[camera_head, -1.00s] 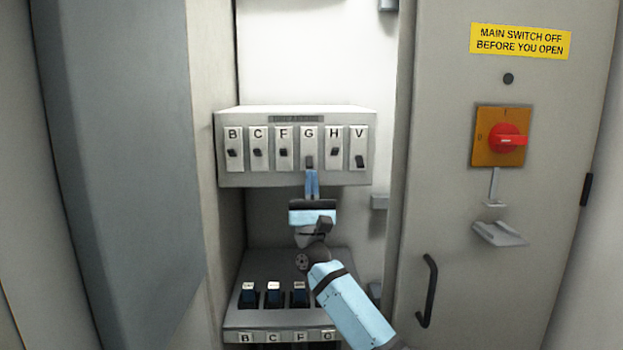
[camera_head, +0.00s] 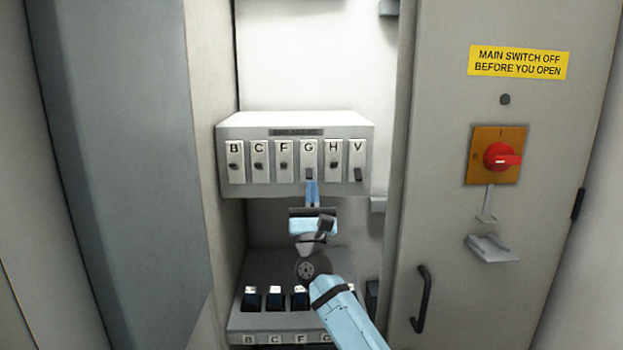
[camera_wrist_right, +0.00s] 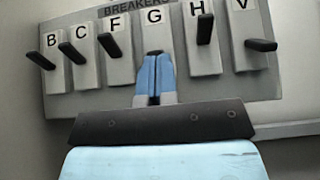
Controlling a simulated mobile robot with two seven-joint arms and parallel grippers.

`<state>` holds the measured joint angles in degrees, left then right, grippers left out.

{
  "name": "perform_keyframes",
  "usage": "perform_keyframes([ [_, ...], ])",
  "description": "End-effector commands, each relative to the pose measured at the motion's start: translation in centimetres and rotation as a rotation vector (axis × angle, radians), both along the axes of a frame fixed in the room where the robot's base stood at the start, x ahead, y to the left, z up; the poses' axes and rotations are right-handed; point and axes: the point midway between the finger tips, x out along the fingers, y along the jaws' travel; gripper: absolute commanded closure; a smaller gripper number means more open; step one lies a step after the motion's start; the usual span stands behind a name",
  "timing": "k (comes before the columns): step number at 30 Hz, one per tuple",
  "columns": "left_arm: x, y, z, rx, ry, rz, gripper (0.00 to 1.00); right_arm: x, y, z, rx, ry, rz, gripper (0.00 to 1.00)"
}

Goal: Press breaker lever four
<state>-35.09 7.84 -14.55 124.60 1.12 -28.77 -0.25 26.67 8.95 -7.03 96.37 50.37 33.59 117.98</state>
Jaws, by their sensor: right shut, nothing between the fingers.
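The breaker box (camera_head: 290,193) hangs in the cabinet with a row of labelled levers B, C, F, G, H and V. The fourth lever, G (camera_head: 309,174), is dark and sits low on its plate; its tip also shows in the right wrist view (camera_wrist_right: 154,53). My right gripper (camera_head: 312,184) is shut, with nothing held, and its fingertips are at the lower end of lever G. In the right wrist view, the shut fingers (camera_wrist_right: 155,75) cover most of lever G; whether they touch it is hard to tell. My left gripper is not in view.
Lever F (camera_wrist_right: 116,45) and lever H (camera_wrist_right: 204,29) stand close on either side. Below is a sloped panel (camera_head: 262,323) with dark switches. At right, the cabinet door (camera_head: 450,220) carries a red rotary switch (camera_head: 502,157) and a black handle (camera_head: 421,299).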

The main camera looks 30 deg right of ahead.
Motion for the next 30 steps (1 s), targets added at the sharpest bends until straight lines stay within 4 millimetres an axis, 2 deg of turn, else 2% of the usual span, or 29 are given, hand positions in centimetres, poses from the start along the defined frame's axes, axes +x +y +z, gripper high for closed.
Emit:
perform_keyframes([
  [1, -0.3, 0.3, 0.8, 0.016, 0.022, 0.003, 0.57, -0.2, 0.1, 1.4, 0.021, 0.031, 0.002, 1.0],
  [4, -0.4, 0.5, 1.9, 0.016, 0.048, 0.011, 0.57, -0.5, 0.2, 2.1, 0.056, 0.103, 0.002, 1.0],
  [10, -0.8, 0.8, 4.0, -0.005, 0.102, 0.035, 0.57, -0.8, 0.4, 2.8, 0.122, 0.243, 0.001, 1.0],
  [15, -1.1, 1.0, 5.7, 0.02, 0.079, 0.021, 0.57, -1.0, 0.5, 2.9, 0.166, 0.332, 0.0, 1.0],
  [17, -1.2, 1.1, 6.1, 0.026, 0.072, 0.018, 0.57, -1.0, 0.5, 2.9, 0.179, 0.358, 0.0, 1.0],
  [19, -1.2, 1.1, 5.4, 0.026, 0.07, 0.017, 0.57, -1.0, 0.4, 2.2, 0.174, 0.36, 0.0, 1.0],
  [24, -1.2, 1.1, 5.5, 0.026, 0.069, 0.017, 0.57, -1.0, 0.4, 2.3, 0.174, 0.358, -0.001, 1.0],
  [30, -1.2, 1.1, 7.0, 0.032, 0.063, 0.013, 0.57, -1.0, 0.5, 4.3, 0.173, 0.357, -0.001, 1.0],
])
